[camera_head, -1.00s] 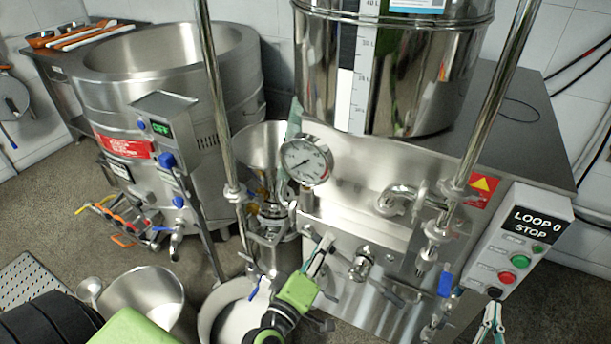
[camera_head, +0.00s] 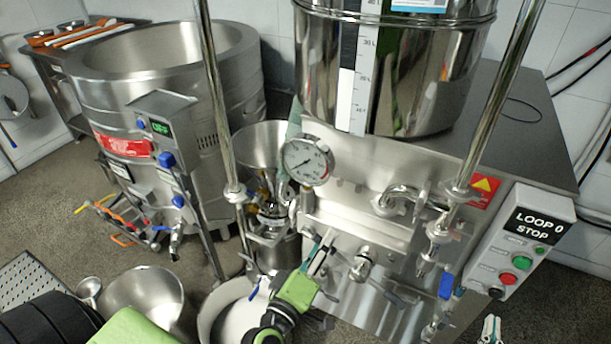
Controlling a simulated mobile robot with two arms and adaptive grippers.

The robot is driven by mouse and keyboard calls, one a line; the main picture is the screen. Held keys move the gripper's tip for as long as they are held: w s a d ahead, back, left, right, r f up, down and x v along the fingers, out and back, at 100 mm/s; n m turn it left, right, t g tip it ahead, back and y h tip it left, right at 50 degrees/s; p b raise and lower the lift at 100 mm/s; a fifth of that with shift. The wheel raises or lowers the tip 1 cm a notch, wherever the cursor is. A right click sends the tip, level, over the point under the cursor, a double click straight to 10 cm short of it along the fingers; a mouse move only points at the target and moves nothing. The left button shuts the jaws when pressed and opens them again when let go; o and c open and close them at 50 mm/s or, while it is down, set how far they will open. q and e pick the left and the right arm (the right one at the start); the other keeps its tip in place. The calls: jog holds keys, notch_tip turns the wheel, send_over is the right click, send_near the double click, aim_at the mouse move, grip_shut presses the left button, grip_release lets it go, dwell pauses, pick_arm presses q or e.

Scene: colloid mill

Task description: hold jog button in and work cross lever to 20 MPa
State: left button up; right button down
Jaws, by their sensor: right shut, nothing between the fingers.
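A round pressure gauge (camera_head: 307,161) with a white dial sits on the steel mill block; its needle points to the lower left. The grey control panel (camera_head: 520,235) at the right reads "LOOP 0 STOP". It carries a green button (camera_head: 521,262), a red button (camera_head: 507,278) and a black button (camera_head: 496,292); their labels are too small to read. A steel knob-like fitting (camera_head: 362,264) stands on the block front; I cannot tell whether it is the cross lever. My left gripper (camera_head: 323,246) is just left of it, finger gap unclear. My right gripper (camera_head: 491,322) is shut and empty, below the panel, partly cut off.
Upright steel posts (camera_head: 216,100) and pipe fittings (camera_head: 405,197) crowd the block. A large steel hopper (camera_head: 420,75) stands above. A steel pot (camera_head: 145,295) and a white-lined bowl (camera_head: 225,310) stand at lower left.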

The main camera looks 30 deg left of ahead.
pick_arm(q)
jog(key=shift+s+d, duration=0.1)
jog(key=shift+s, duration=0.2)
jog(key=s, duration=0.8)
jog(key=shift+s, duration=0.3)
jog(key=shift+d+f, duration=0.1)
dwell(0.4)
